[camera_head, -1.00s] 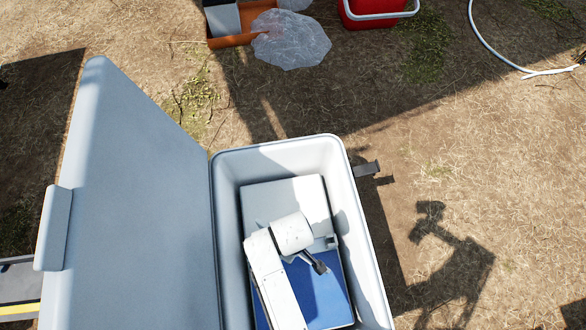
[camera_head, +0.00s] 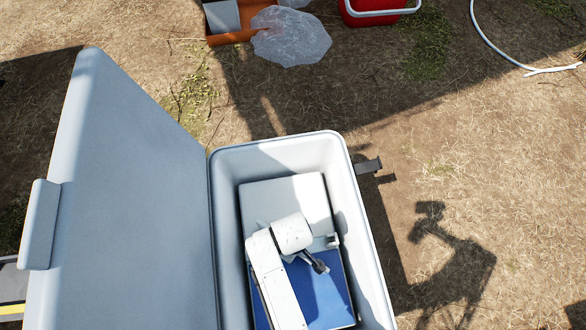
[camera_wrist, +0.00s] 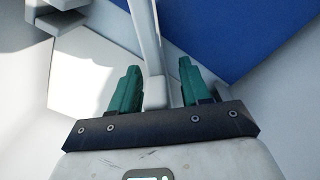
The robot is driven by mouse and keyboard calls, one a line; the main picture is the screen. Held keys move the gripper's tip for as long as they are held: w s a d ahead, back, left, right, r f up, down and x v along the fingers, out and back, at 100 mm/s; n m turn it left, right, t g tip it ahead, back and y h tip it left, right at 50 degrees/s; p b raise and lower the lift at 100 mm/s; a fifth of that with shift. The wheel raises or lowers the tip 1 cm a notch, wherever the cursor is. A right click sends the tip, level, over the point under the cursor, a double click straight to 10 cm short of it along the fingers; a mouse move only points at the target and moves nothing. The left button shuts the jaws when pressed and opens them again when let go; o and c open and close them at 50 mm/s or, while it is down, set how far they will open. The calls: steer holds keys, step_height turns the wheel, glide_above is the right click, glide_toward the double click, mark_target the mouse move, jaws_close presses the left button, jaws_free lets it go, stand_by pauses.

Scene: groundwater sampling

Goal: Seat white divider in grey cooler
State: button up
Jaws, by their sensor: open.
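The grey cooler (camera_head: 225,165) stands open, its lid (camera_head: 140,200) raised on the left. Inside it, a flat white surface (camera_head: 290,195) lies toward the back and a blue one (camera_head: 325,290) toward the front. A thin white strip (camera_wrist: 146,40), apparently the divider's upper edge, runs between my gripper's green fingers in the wrist view; it seems to lie along the border of white and blue. My gripper (camera_wrist: 155,90) is open around the strip, with gaps on both sides. In the head view my arm covers part of this border, so how deep the divider sits is hidden.
An orange crate (camera_head: 232,36), a clear plastic bag (camera_head: 290,38), a red box (camera_head: 375,10) and a white hose (camera_head: 495,48) lie at the back. The dry ground to the right is clear.

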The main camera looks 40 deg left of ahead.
steer(key=shift+r, duration=0.15)
step_height(320, 180, up, 12)
steer(key=p, duration=0.6)
steer(key=w+d+r+m, duration=0.15)
steer(key=d+m, duration=0.25)
steer(key=d, duration=0.5)
steer(key=d+r+m, duration=0.3)
steer(key=d+m, duration=0.2)
steer(key=d, duration=0.4)
steer(key=w+d+r+m, duration=0.15)
steer(key=d+m, duration=0.25)
steer(key=d, duration=0.5)
steer(key=s+d+r+m+t, duration=0.1)
steer(key=s+d+r+m, duration=0.5)
steer(key=d, duration=0.4)
steer(key=shift+s, duration=0.45)
steer(key=shift+d, duration=0.1)
